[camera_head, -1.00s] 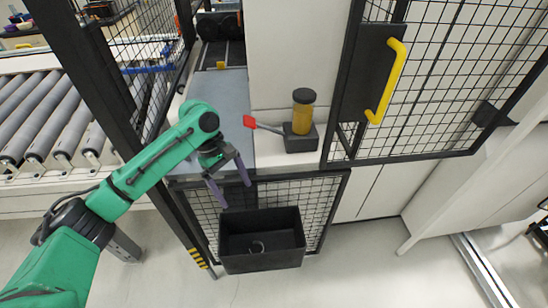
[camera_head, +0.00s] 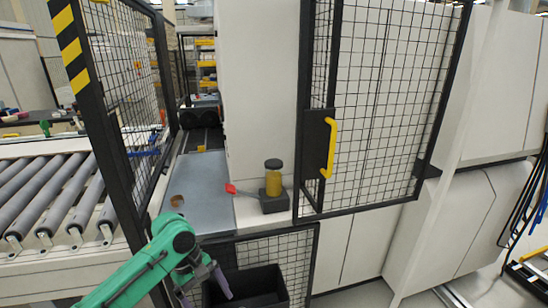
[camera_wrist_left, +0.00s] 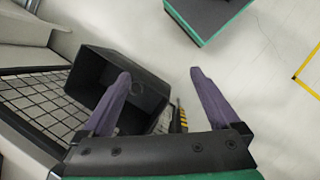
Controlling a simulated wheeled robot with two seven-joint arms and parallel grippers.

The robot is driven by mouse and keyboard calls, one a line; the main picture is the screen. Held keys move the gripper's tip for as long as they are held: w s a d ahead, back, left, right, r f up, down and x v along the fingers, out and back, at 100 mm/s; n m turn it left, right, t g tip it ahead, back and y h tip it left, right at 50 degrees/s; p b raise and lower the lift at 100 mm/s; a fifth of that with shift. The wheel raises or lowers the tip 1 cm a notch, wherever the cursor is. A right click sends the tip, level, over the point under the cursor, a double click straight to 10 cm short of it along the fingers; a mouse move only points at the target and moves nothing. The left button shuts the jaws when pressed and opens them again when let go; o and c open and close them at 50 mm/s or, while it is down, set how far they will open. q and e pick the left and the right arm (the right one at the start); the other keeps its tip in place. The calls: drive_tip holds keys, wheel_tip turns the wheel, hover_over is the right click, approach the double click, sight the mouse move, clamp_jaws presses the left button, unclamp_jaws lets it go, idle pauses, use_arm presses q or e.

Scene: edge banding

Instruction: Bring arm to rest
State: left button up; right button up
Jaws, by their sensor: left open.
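My left arm is green and comes in from the lower left in the head view. Its gripper (camera_head: 207,285) is at the bottom of the head view, in front of the black bin, with its purple fingers pointing down. In the left wrist view the two purple fingers (camera_wrist_left: 160,85) are apart with nothing between them. The black bin (camera_wrist_left: 112,85) is beyond and left of the fingers, and holds a small curved item, too small to identify. My right gripper is not in view.
A black mesh fence door with a yellow handle (camera_head: 330,148) stands at the right. A grey panel (camera_head: 200,190) lies beside a dark holder with an amber jar (camera_head: 273,180) and a red-tipped lever (camera_head: 231,188). Conveyor rollers (camera_head: 50,200) are at the left. A black bin (camera_head: 262,284) sits below the panel.

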use_arm(q)
drive_tip(key=s+d+f+m+t, duration=0.3)
drive_tip(key=s+d+f+m, duration=0.15)
drive_tip(key=f+m, duration=0.3)
drive_tip(key=s+a+m+t+y, duration=0.2)
drive_tip(key=s+a+m+y, duration=0.25)
drive_tip(key=s+a, duration=0.7)
wheel_tip(320, 180, down, 25)
drive_tip(key=s+a, duration=0.1)
drive_tip(key=s+a+f+g, duration=0.2)
drive_tip(key=s+a+f, duration=0.1)
drive_tip(key=s+f, duration=0.9)
drive_tip(key=s, duration=0.4)
drive_tip(key=shift+f+h, duration=0.3)
drive_tip(key=shift+h, duration=0.05)
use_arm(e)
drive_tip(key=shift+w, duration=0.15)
use_arm(q)
drive_tip(key=shift+a, duration=0.1)
